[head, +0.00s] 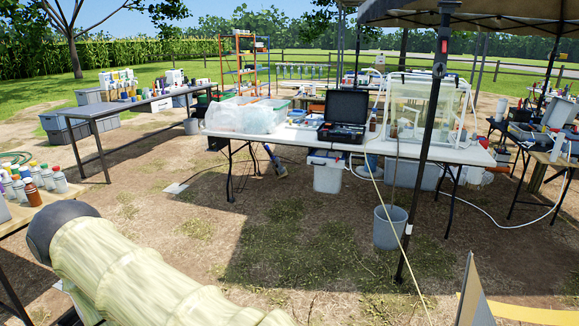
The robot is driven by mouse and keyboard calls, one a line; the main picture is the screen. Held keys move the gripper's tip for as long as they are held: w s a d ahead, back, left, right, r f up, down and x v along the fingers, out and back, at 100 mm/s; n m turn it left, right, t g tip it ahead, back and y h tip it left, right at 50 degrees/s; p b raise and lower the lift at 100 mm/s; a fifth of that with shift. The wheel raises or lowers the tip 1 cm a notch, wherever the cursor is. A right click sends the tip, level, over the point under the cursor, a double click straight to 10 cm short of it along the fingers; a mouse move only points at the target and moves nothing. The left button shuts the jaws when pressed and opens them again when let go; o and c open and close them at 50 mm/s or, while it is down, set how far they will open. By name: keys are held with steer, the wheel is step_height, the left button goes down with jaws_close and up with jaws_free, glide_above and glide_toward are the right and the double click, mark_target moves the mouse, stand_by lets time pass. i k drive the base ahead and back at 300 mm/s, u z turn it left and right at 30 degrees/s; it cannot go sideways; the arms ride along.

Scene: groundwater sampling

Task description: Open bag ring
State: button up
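I cannot pick out a bag ring for certain at this distance. A clear plastic bag or wrapped bin (238,118) sits at the left end of the long white table (345,147). A clear-walled enclosure with a white frame (399,88) stands at the right end of that table, with small bottles in or near it. My gripper is not in view. A pale, sleeved arm part, which looks like mine, crosses the lower left of the head view.
An open black case (344,117) stands mid-table. A dark canopy pole (428,140) and a taut pale line rise before the table's right part. A bottle-laden table (35,205) is at left. Open ground lies before the white table.

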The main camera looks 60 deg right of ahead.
mark_target(312, 160)
steer(key=z, duration=1.85)
steer(key=i, duration=3.9)
steer(key=u, duration=0.15)
